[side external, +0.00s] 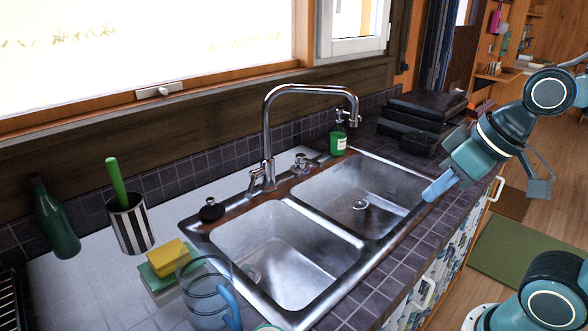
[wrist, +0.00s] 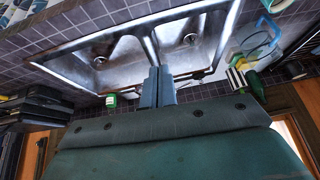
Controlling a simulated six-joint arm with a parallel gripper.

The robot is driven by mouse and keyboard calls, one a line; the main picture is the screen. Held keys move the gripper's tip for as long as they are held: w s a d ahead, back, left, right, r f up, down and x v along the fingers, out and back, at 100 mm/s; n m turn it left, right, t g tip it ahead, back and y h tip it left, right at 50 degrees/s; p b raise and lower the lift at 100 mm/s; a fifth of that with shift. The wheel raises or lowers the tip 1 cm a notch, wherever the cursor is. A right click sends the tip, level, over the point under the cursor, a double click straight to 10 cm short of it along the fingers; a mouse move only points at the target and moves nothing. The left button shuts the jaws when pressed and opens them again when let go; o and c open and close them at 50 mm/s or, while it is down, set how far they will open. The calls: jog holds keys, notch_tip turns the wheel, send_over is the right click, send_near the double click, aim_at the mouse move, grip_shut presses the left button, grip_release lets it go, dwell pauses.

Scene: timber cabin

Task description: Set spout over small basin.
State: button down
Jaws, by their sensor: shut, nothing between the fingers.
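The chrome spout (side external: 311,88) arches up from its base behind the sink in the side view. Its tip hangs toward the right, over the right basin (side external: 355,192). The left basin (side external: 285,250) lies nearer the camera, beyond a metal divider. I cannot tell surely which basin is smaller. In the wrist view, the right basin is at left (wrist: 95,62) and the left basin at right (wrist: 188,40). My gripper (side external: 430,191) is shut and empty at the right basin's front right rim, well apart from the spout. Its fingers (wrist: 158,84) partly hide the sink in the wrist view.
A green jar (side external: 338,143) stands behind the right basin, near the spout tip. A glass mug (side external: 205,295), sponges (side external: 168,255), striped cup (side external: 130,228) and green bottle (side external: 57,222) stand at left. Black cases (side external: 420,118) fill the back right counter. Air above the basins looks free.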

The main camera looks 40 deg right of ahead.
jog(key=w+d+f+m+t+y, duration=0.1)
jog(key=w+d+m+t+y, duration=0.15)
jog(key=w, duration=0.65)
jog(key=w+d+f+m+t+y, duration=0.1)
jog(key=w+d+m+t+y, duration=0.15)
jog(key=w, duration=0.55)
jog(key=w+d+r+m+t+h, duration=0.1)
jog(key=w+d+m+t+h, duration=0.1)
jog(key=d+m+t+h, duration=0.2)
jog(key=d+m+t, duration=0.3)
jog(key=d+m, duration=0.5)
jog(key=d, duration=0.7)
jog(key=shift+w+d+r, duration=0.15)
jog(key=shift+d+r, duration=0.15)
jog(key=shift+d, duration=0.05)
jog(key=w+a, duration=0.4)
jog(key=w, duration=0.4)
jog(key=shift+w+a, duration=0.2)
jog(key=shift+a, duration=0.1)
